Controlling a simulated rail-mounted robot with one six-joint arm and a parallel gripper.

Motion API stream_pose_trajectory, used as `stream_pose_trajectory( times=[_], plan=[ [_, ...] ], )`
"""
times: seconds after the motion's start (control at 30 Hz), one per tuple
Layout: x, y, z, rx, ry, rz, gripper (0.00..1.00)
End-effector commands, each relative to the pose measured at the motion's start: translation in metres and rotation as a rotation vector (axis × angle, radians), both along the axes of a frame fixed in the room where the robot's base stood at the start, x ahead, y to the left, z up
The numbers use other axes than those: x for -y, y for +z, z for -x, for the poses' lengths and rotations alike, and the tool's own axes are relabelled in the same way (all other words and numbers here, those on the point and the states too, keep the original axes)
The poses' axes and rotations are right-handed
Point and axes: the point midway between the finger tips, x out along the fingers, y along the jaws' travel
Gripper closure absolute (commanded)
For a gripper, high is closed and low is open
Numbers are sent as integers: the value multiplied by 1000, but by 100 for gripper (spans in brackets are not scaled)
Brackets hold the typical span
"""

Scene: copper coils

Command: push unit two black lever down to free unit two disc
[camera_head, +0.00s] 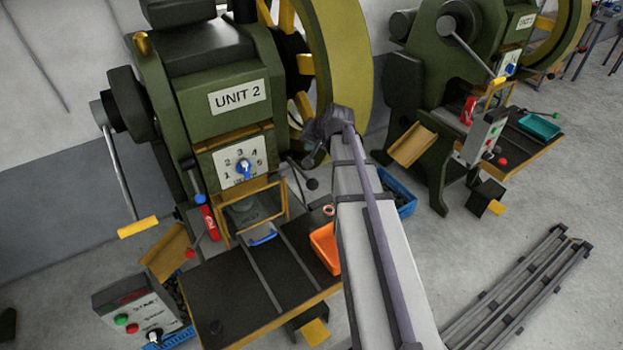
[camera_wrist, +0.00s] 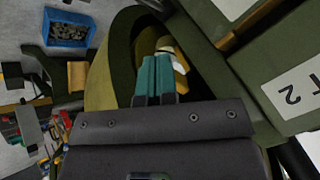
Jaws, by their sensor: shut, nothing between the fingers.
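The green unit two press (camera_head: 190,90) stands at left in the head view; its white label (camera_wrist: 295,90) shows at right in the wrist view. In the head view the fingertips are hard to make out behind my arm. The lever cannot be made out in the wrist view. I cannot tell which part is the disc.
A dial with a blue knob (camera_head: 244,170) sits above a framed guard (camera_head: 270,205). A dark worktable (camera_head: 225,300) and an orange bin (camera_head: 325,247) lie below. A blue bin (camera_head: 402,194) is behind my arm.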

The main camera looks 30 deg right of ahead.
Motion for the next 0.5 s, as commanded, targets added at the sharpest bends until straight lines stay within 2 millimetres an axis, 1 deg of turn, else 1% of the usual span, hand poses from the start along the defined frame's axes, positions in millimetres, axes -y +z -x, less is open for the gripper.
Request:
stream_pose_trajectory(
  times=[0.13,0.23,0.5],
  plan=[
    [0,-6,1,-1,1,0,100],
    [0,-16,2,-1,1,1,100],
    [0,-57,8,-1,1,1,100]
  ],
)
